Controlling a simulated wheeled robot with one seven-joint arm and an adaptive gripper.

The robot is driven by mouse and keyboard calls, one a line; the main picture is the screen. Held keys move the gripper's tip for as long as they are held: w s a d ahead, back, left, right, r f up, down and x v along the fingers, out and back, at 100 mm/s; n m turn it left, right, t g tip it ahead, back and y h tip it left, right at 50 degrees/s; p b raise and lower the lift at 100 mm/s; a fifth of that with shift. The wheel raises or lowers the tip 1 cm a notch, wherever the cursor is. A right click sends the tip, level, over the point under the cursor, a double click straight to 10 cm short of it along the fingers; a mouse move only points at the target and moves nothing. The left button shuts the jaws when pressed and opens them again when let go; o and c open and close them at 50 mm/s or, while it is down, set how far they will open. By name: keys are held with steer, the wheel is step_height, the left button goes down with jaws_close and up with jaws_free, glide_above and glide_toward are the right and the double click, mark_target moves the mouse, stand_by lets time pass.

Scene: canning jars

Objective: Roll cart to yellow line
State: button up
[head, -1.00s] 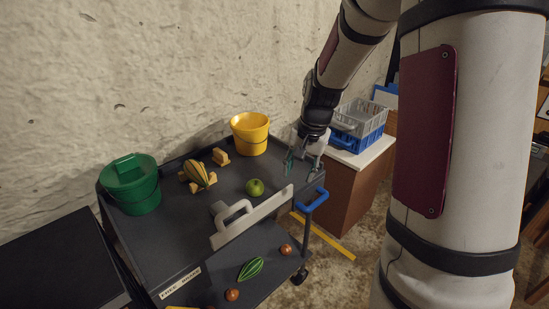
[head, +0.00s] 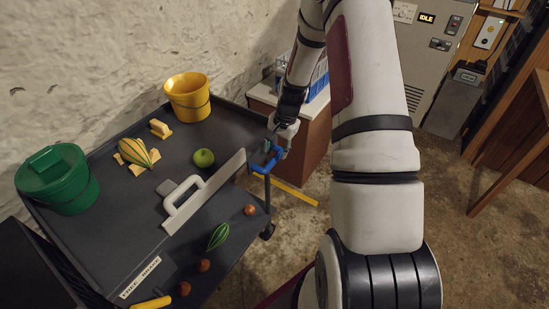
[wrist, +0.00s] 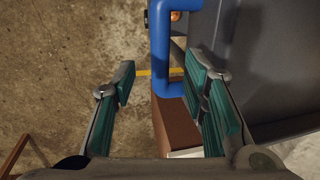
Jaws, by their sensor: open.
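The dark grey cart (head: 228,118) stands beside the wall, with a blue handle (head: 262,168) at its right end. The yellow line (head: 298,192) lies on the floor just right of the cart, partly hidden by the handle and cart. My gripper (head: 274,148) is open at the handle. In the wrist view, the blue handle (wrist: 160,50) shows between the open, teal-padded fingers of my gripper (wrist: 162,70), which are not closed on it. A piece of the yellow line (wrist: 146,72) shows beyond the handle.
On the cart are a green bucket (head: 62,185), a yellow bucket (head: 187,99), a striped gourd (head: 139,152) and a green apple (head: 204,158). A brown cabinet (head: 305,140) stands right behind the handle. The concrete floor (head: 440,210) at right is open.

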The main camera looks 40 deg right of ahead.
mark_target(274, 159)
steer(key=f, duration=0.3)
steer(key=w+f, duration=0.1)
steer(key=f, duration=0.1)
steer(key=shift+a+f, duration=0.25)
steer(key=shift+c, duration=0.2)
jaws_close()
